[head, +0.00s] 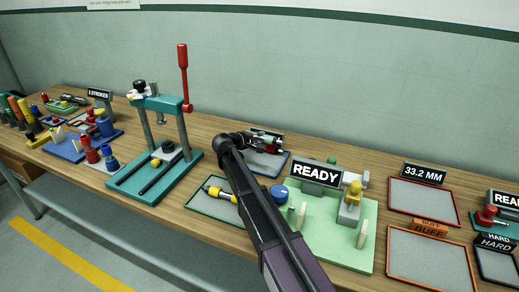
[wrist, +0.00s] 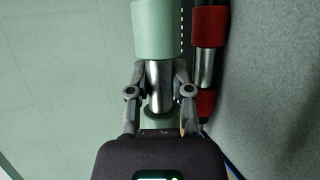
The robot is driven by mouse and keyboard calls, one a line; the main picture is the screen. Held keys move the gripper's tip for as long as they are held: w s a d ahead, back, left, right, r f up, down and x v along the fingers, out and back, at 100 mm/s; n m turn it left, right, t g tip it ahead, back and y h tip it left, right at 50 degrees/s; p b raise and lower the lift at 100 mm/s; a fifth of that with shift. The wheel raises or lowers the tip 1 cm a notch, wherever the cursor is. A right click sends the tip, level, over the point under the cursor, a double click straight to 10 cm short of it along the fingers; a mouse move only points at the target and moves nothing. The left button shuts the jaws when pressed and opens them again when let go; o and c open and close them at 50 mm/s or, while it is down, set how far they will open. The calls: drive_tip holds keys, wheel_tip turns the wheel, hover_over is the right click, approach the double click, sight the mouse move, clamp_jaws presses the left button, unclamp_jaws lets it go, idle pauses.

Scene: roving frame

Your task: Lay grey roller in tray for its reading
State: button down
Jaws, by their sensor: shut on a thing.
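My gripper (wrist: 159,78) is shut around the bare metal middle of a roller with pale grey-green ends (wrist: 153,28). In the head view my gripper (head: 258,138) is small, above the blue-rimmed tray (head: 250,167) at the back of the bench; the held roller is hard to make out there. A second roller, with red ends (wrist: 209,25) and a metal middle, lies beside it on the right, over a grey surface. I cannot tell whether the held roller touches that surface. No other grey roller is plain to see.
A READY sign (head: 315,173) stands on a pale green fixture (head: 325,235) right of my arm. A green-rimmed tray (head: 198,207) holds a yellow-and-black piece. A teal press (head: 185,108) stands left. Red-rimmed (head: 450,205) and orange-rimmed (head: 440,268) trays at right look empty.

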idle(0.3)
drive_tip(key=shift+f+b, duration=1.85)
drive_tip(key=shift+f, duration=0.05)
drive_tip(key=shift+f, duration=0.25)
drive_tip(key=c, duration=0.5)
unclamp_jaws()
drive_tip(key=shift+c, duration=0.2)
drive_tip(key=shift+r, duration=0.15)
drive_tip(key=shift+r, duration=0.15)
drive_tip(key=shift+s+a+r, duration=0.1)
drive_tip(key=shift+s+a, duration=0.1)
drive_tip(key=p+v, duration=0.3)
drive_tip(key=v, duration=0.8)
drive_tip(key=shift+s+a, duration=0.15)
drive_tip(key=shift+s, duration=0.05)
